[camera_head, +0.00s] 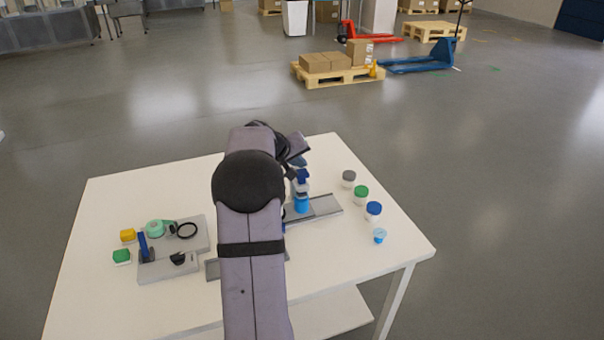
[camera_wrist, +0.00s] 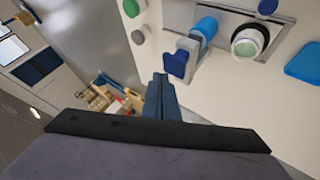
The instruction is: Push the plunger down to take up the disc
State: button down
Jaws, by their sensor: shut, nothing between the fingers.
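The plunger, a light blue cylinder (camera_head: 301,204) with a grey and dark blue upper part, stands upright on a grey plate right of my arm. In the wrist view its light blue body (camera_wrist: 206,27) and dark blue top (camera_wrist: 177,63) lie right of my fingers. My gripper (camera_wrist: 160,78) has its two dark blue fingers together, empty, beside the plunger's top with a visible gap. In the head view my arm mostly hides the gripper. A round dark-rimmed holder (camera_wrist: 249,40) with a pale green face is beside the plunger; I cannot tell whether this is the disc.
Jars with grey (camera_head: 348,176), green (camera_head: 361,190) and blue (camera_head: 373,208) caps stand at the right, with a small light blue item (camera_head: 380,236) nearer. A grey fixture (camera_head: 160,268) sits at left, beside yellow (camera_head: 128,236) and green (camera_head: 121,256) pieces. The table's front right is clear.

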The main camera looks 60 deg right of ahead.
notch_tip(320, 180, up, 6)
jog(key=p, duration=0.4)
dwell(0.5)
dwell(0.7)
